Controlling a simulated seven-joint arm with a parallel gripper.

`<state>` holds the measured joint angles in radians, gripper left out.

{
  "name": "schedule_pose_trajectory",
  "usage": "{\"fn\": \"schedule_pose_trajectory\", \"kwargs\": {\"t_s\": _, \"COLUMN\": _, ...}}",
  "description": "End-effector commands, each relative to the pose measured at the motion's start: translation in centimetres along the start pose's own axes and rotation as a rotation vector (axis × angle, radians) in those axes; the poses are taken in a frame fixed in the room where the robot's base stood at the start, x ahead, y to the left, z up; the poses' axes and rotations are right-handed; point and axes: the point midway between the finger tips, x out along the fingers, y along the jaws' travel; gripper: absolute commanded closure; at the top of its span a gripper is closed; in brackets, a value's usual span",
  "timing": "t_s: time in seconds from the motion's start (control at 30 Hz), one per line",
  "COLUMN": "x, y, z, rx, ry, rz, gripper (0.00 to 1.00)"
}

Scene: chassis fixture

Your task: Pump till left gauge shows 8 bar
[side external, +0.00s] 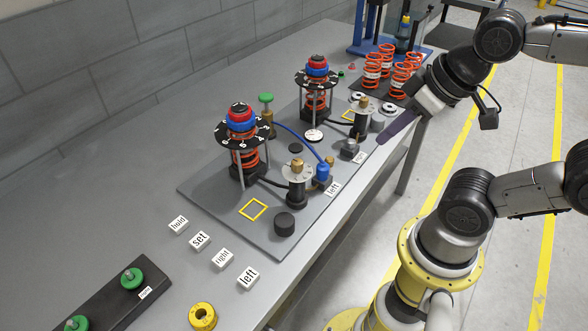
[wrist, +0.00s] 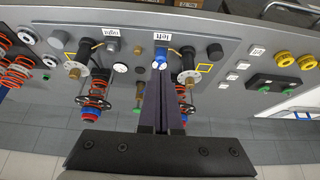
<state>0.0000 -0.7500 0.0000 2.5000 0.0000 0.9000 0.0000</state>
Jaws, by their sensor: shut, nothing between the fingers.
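My gripper (side external: 382,142) is shut and empty; in the side view its dark fingers hang by the bench's front edge, near the "right" label. In the wrist view the shut fingers (wrist: 159,68) point toward the blue block (wrist: 161,53) beside the "left" label (wrist: 161,37); they look apart from it in the side view. That block (side external: 323,173) joins a blue hose. The near spring unit (side external: 243,158) has a black numbered disc and a red and blue top. A white dial with a brass knob (side external: 298,171) stands beside it. A white round face (side external: 313,135) lies farther back. No gauge reading is legible.
A second spring unit (side external: 316,85) and brass-knobbed post (side external: 362,105) stand farther back. A green knob (side external: 266,98) rises between the units. Loose labels (side external: 199,240), a green-button box (side external: 107,298) and a yellow ring (side external: 203,316) lie nearer. Orange springs (side external: 372,70) stand at the back right.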

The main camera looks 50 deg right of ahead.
Motion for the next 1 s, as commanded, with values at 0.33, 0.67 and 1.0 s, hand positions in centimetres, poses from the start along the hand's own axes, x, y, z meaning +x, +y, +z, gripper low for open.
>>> {"fn": "schedule_pose_trajectory", "kwargs": {"t_s": 0.33, "x": 0.0, "y": 0.0, "z": 0.0, "rx": 0.0, "ry": 0.0, "rz": 0.0, "gripper": 1.0}}
{"fn": "schedule_pose_trajectory", "kwargs": {"t_s": 0.67, "x": 0.0, "y": 0.0, "z": 0.0, "rx": 0.0, "ry": 0.0, "rz": 0.0, "gripper": 1.0}}
{"fn": "schedule_pose_trajectory", "kwargs": {"t_s": 1.0, "x": -0.7, "y": -0.5, "z": -1.9, "rx": 0.037, "ry": 0.065, "rz": -0.024, "gripper": 1.0}}
